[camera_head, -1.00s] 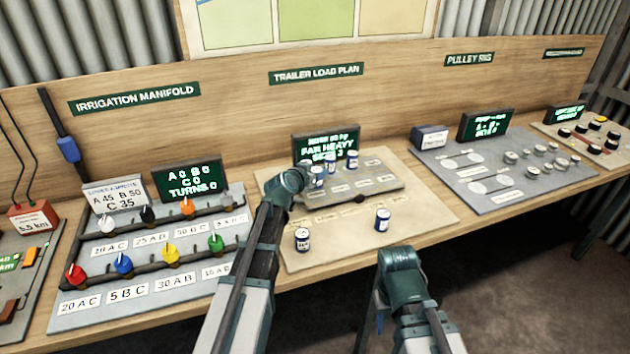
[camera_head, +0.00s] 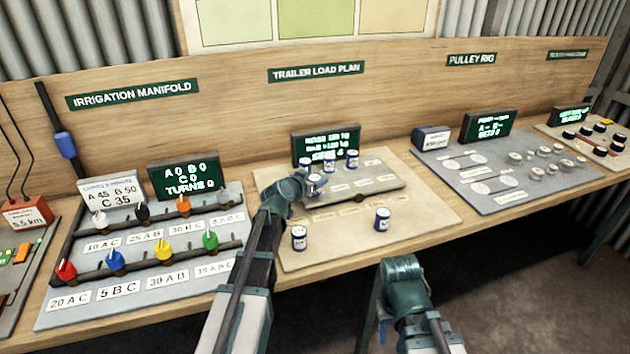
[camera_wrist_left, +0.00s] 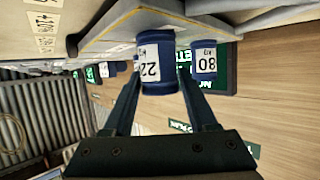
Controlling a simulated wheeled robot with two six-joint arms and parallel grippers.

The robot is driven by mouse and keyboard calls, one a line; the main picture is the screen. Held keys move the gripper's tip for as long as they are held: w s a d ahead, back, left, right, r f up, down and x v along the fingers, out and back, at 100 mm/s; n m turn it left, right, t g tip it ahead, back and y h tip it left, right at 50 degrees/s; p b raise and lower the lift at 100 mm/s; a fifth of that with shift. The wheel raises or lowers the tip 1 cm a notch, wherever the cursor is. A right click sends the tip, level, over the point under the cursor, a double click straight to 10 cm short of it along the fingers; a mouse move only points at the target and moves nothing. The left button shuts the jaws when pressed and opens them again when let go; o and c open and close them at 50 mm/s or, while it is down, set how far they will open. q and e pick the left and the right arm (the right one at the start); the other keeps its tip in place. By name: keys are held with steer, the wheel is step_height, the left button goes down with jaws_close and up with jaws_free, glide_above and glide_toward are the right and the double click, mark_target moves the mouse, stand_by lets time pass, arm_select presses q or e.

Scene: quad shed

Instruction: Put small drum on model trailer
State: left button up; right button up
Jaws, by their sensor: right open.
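The model trailer (camera_head: 391,184) is a low grey deck in the middle of the bench. Several small blue-and-white drums stand on it, including ones at its back (camera_head: 352,159). My left gripper (camera_head: 303,190) is at the deck's left part, with a drum marked 22 (camera_wrist_left: 156,66) between its fingers. Whether the fingers press on it is unclear. A drum marked 80 (camera_wrist_left: 203,62) stands beside it in the left wrist view. Two more drums stand on the board in front, one at left (camera_head: 299,238) and one at right (camera_head: 382,219). My right gripper (camera_head: 385,322) is open and empty before the bench.
A lit display (camera_head: 325,146) stands behind the trailer. The irrigation manifold panel (camera_head: 75,312) with coloured knobs is at left. The pulley rig board (camera_head: 490,199) is at right. The beige board (camera_head: 335,248) is clear between the two front drums.

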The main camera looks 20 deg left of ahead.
arm_select(q)
steer(key=shift+o, duration=1.4)
steer(key=shift+r, duration=0.1)
steer(key=shift+s+r+p, duration=0.2)
steer(key=shift+r+p, duration=0.05)
steer(key=shift+p, duration=0.1)
steer(key=p+v, duration=0.4)
steer(key=v, duration=0.7)
steer(key=shift+s, duration=0.25)
steer(key=shift+a, duration=0.1)
